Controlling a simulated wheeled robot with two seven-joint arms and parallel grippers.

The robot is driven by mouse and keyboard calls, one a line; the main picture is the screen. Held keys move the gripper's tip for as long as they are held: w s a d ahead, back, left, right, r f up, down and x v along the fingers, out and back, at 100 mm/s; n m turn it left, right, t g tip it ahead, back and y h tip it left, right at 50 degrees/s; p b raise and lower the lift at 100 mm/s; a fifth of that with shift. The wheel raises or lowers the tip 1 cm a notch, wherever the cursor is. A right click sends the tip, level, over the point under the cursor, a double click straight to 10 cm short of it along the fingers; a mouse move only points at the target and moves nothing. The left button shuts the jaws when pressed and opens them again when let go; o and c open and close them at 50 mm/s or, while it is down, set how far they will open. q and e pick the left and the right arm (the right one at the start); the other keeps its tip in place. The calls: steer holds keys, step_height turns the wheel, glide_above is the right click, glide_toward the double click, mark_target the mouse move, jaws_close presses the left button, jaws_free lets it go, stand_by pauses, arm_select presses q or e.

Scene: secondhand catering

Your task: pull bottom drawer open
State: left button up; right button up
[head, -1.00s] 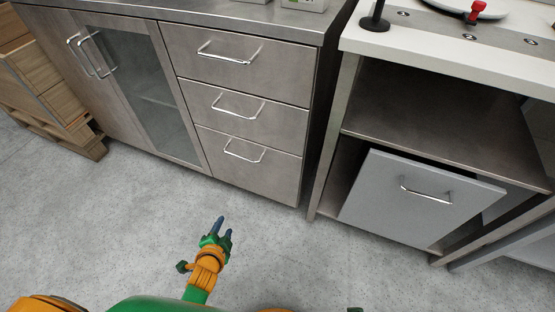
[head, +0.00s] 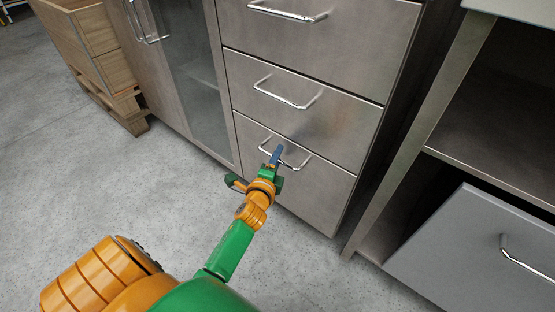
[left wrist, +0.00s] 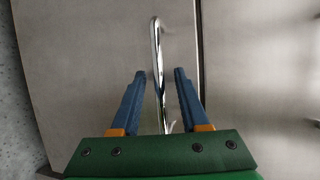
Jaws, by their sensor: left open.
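The bottom drawer (head: 312,188) is the lowest of three steel drawers in the cabinet, and it looks closed. Its bar handle (head: 295,163) is partly hidden by my left gripper (head: 276,155) in the head view. In the left wrist view the handle (left wrist: 156,50) runs up between the two blue fingers of my left gripper (left wrist: 160,76). The fingers are apart, one on each side of the bar, with a gap visible on both sides near the tips. My right gripper is not in either view.
The middle drawer (head: 300,112) and top drawer (head: 330,35) are above, both with bar handles. A glass-door cabinet section (head: 190,75) is to the left. A wooden crate on a pallet (head: 95,50) stands further left. A grey panel with a handle (head: 480,255) is at right. The floor at left is clear.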

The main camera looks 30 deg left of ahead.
arm_select(q)
jaws_close()
stand_by(1.3)
